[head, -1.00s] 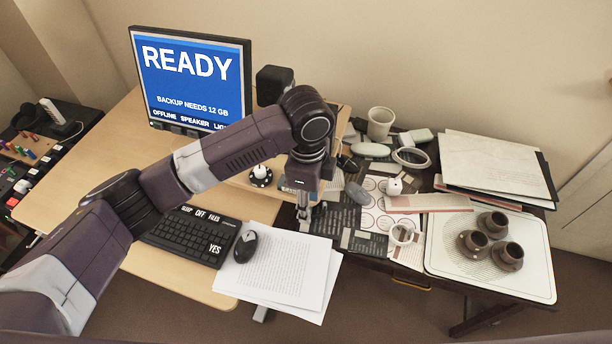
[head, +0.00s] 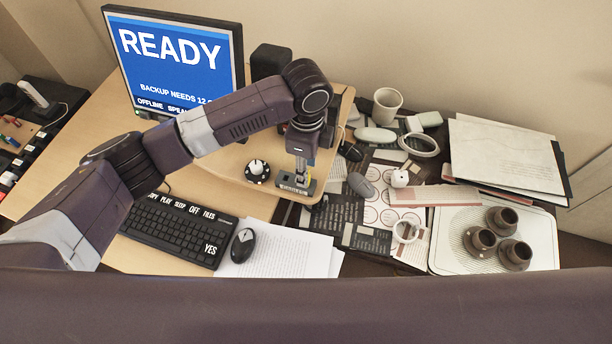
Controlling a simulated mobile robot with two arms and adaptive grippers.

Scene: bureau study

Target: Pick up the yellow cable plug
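My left gripper (head: 301,173) points down at the right edge of the light wooden desk, over a small grey holder (head: 289,188) with a label. A small yellow piece, which looks like the yellow cable plug (head: 299,181), shows at the fingertips, just above the holder. The fingers hide part of it. The gripper is too small in the picture to tell whether the fingers are closed on it or only around it. My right gripper is not in view.
A black-and-white round base with a white knob (head: 257,171) stands just left of the holder. The monitor (head: 175,65), keyboard (head: 176,228) and mouse (head: 243,245) are on the desk. The dark side table to the right is crowded with a white cup (head: 386,105), papers and a tray (head: 446,256).

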